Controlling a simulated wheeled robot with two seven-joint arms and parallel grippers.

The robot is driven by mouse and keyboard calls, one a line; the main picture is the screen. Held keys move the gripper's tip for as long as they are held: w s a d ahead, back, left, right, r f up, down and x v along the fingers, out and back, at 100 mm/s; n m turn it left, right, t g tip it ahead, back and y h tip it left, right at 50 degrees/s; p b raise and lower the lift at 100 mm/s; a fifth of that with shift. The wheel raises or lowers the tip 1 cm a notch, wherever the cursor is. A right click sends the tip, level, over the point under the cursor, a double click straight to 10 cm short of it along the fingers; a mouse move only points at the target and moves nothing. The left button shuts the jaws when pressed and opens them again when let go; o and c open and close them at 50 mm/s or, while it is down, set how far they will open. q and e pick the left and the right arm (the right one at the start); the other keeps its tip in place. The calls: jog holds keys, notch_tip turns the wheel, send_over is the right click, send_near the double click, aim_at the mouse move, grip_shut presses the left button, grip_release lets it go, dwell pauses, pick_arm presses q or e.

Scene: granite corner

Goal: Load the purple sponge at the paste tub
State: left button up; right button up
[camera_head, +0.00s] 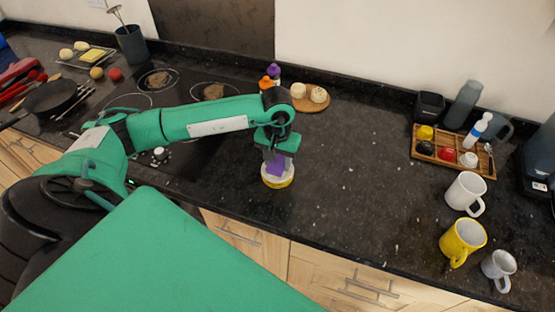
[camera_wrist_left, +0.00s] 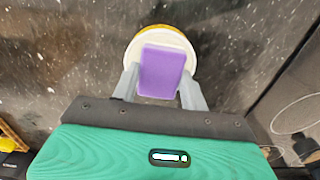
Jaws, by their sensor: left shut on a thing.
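The purple sponge (camera_head: 276,167) is held between the fingers of my left gripper (camera_head: 277,162), which is shut on it. The sponge also shows in the left wrist view (camera_wrist_left: 161,72), between the two grey fingers (camera_wrist_left: 160,92). The paste tub (camera_head: 277,181) is round, with a yellow side and a pale top, and stands on the dark counter. The sponge is right over the tub in both views; I cannot tell whether it touches the paste. The tub's rim shows around the sponge in the left wrist view (camera_wrist_left: 187,48). My right gripper is not in view.
A round wooden board (camera_head: 312,103) with pale round items lies behind my left gripper. A wooden tray (camera_head: 453,160) with bottles and small items is at right, near a white mug (camera_head: 465,192), a yellow mug (camera_head: 462,240) and a grey mug (camera_head: 498,268). The counter between is clear.

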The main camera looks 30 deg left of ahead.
aim_at(278, 163)
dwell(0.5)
pick_arm(q)
jog(key=shift+s+f+b, duration=0.15)
jog(key=shift+f+b, duration=0.05)
jog(key=shift+b, duration=0.35)
dwell(1.2)
jog(key=shift+r, duration=0.1)
jog(key=shift+r+p, duration=0.3)
jog(key=shift+r, duration=0.55)
jog(key=shift+r+p, duration=0.7)
jog(key=shift+r, duration=2)
